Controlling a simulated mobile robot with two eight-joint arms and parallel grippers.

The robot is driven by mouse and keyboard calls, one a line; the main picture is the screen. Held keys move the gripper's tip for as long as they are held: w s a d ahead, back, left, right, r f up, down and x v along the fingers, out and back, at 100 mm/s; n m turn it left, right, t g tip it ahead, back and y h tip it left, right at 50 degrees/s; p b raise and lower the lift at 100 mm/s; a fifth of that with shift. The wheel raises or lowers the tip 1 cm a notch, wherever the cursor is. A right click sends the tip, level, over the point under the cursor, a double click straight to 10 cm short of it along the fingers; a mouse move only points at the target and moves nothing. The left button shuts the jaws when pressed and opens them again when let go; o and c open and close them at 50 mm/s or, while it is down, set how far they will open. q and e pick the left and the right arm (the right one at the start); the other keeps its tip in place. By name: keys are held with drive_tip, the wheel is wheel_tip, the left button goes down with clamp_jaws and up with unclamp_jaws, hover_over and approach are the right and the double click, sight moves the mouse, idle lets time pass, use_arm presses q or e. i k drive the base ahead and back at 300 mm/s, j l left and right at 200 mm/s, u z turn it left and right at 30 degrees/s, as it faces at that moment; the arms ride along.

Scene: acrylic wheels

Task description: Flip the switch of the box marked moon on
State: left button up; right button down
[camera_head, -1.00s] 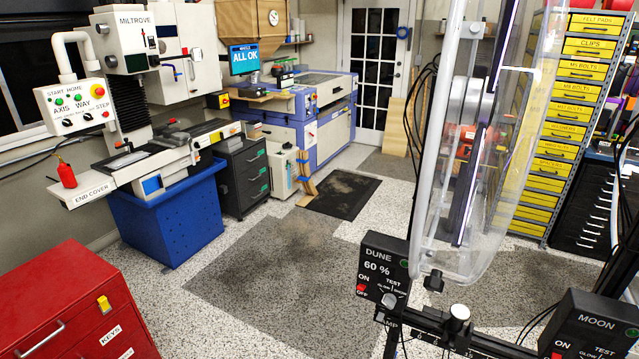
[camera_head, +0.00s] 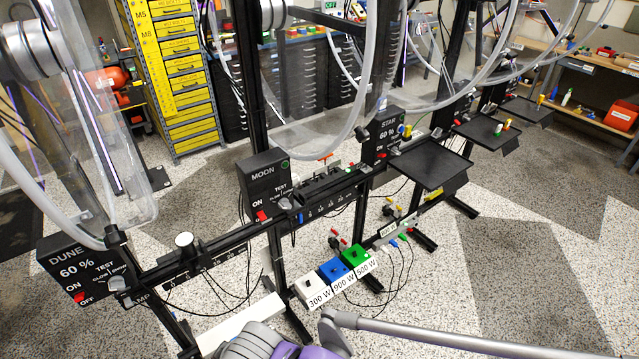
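The black box marked MOON (camera_head: 263,189) is on a dark frame left of the picture's centre. On its front are a red switch (camera_head: 262,216) below the word ON and a dial (camera_head: 284,204) below the word TEST. I cannot tell which way the switch is tipped. A small greenish round spot shows at the box's upper right. No gripper fingers show; a grey and purple part, apparently of my own arm, is at the bottom edge, apart from the box.
The similar DUNE box (camera_head: 80,268) is at left, and the STAR box (camera_head: 386,135) is right of MOON. Large clear acrylic wheels and dark posts surround them. Power boxes marked 300 W (camera_head: 311,288), 900 W (camera_head: 336,272) and 500 W (camera_head: 357,257) sit below. Floor at right is open.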

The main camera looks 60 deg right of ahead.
sight(262, 217)
drive_tip(key=z, duration=1.85)
drive_tip(key=i+j+z, duration=0.3)
drive_tip(key=i+j, duration=0.15)
drive_tip(key=j, duration=0.15)
